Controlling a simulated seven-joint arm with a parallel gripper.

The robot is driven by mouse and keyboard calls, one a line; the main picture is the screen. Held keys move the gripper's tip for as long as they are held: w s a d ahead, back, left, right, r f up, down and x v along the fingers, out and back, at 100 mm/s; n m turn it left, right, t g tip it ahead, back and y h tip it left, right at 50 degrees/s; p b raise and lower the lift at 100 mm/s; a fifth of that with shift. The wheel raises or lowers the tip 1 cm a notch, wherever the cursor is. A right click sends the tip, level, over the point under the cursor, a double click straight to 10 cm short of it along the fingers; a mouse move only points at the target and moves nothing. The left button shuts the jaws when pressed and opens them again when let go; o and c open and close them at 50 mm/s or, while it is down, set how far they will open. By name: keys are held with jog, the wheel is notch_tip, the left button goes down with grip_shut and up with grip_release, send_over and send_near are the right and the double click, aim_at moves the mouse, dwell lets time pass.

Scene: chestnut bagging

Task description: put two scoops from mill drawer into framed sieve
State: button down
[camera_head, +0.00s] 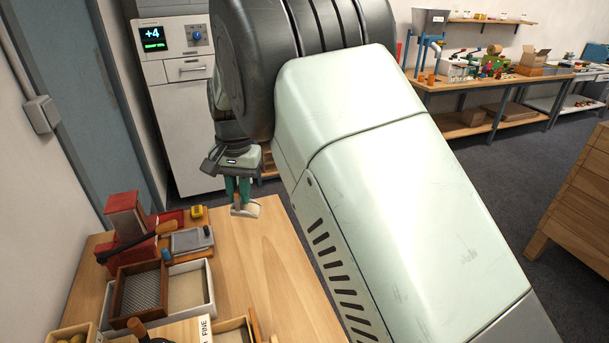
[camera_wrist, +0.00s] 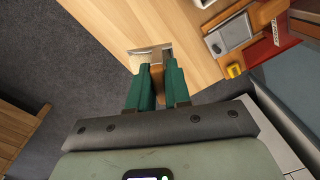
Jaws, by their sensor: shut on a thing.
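My gripper (camera_head: 238,187) is shut on the scoop (camera_head: 245,209), holding it upright over the far right edge of the wooden table. In the wrist view the green fingers (camera_wrist: 160,85) close around its handle, and the pale scoop (camera_wrist: 150,53) shows beyond them. Whether it holds flour I cannot tell. The red mill (camera_head: 124,216) with a black crank stands at the table's left. A shallow grey box with a knob (camera_head: 190,241) beside it looks like the mill drawer; it shows in the wrist view (camera_wrist: 229,34). The wood-framed mesh sieve (camera_head: 141,291) lies in front of the mill, apart from my gripper.
A pale tray (camera_head: 212,297) lies under and beside the sieve. A small yellow object (camera_head: 197,212) sits behind the drawer. A box labelled FINE (camera_head: 206,328) is at the front. The table's right part (camera_head: 275,265) is clear. A white cabinet (camera_head: 182,105) stands behind.

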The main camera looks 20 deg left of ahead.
jog(key=s+a+f+n, duration=0.1)
jog(key=s+a+f, duration=0.3)
jog(key=s+a, duration=0.55)
jog(key=s+a+f+n, duration=0.1)
jog(key=s+a+f, duration=0.2)
jog(key=s+a, duration=0.65)
jog(key=d+f+g+y, duration=0.1)
jog(key=d+g+y, duration=0.3)
jog(key=d+y, duration=0.3)
jog(key=shift+d+f+g+y, duration=0.15)
jog(key=shift+g+y, duration=0.15)
jog(key=shift+g, duration=0.1)
jog(key=shift+w, duration=0.1)
jog(key=shift+n, duration=0.3)
jog(key=s+a+t+h, duration=0.1)
jog(key=h, duration=0.1)
jog(key=s+a+r+t+h, duration=0.1)
jog(key=a+t+h, duration=0.1)
jog(key=h, duration=0.1)
jog(key=s+a+t+h, duration=0.1)
jog(key=h, duration=0.1)
jog(key=shift+a+r+t, duration=0.15)
jog(key=shift+a+t, duration=0.15)
